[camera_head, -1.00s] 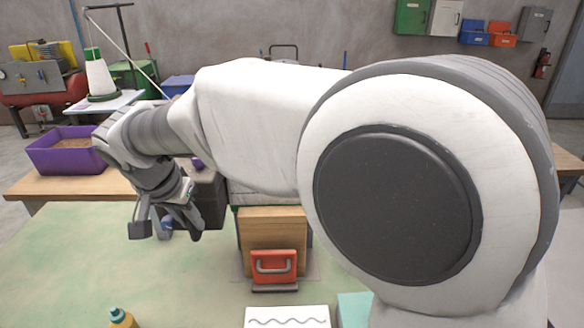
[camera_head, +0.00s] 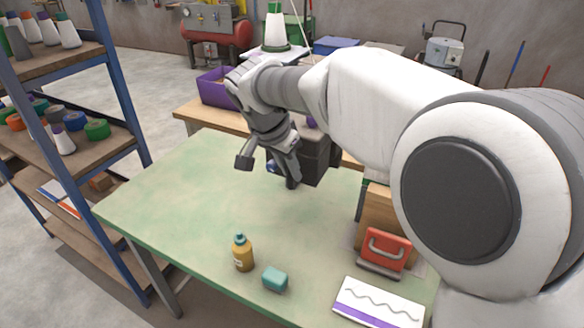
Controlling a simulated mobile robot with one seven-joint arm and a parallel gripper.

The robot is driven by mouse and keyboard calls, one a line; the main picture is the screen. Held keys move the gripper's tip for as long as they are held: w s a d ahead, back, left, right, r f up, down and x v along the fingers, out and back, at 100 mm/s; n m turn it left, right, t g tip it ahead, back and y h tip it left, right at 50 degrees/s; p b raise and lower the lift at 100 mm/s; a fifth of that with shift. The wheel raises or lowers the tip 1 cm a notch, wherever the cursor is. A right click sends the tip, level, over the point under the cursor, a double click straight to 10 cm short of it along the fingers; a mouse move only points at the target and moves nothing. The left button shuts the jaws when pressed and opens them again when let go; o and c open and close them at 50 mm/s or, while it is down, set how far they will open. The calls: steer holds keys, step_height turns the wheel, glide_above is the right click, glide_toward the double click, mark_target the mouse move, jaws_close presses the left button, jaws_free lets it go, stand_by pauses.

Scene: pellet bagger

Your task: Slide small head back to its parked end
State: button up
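A dark grey block-shaped unit (camera_head: 319,156), which looks like the small head, is at the far edge of the green table, just right of my gripper. A purple knob sits on top of it, partly behind my arm. A small blue part (camera_head: 272,166) shows between my fingers; I cannot tell whether it belongs to the head or whether I touch it. My gripper (camera_head: 268,170) points down over the table with its fingers spread apart. My arm hides the track behind the head, so its parked end cannot be made out.
A thread cone (camera_head: 275,30) and purple bin (camera_head: 212,88) are behind. A blue-framed shelf (camera_head: 120,90) stands left.

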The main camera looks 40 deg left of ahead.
steer(key=o, duration=0.4)
steer(key=shift+o, duration=0.2)
steer(key=p+v, duration=0.1)
steer(key=v, duration=1.6)
steer(key=shift+r+p, duration=0.3)
steer(key=shift+p, duration=0.05)
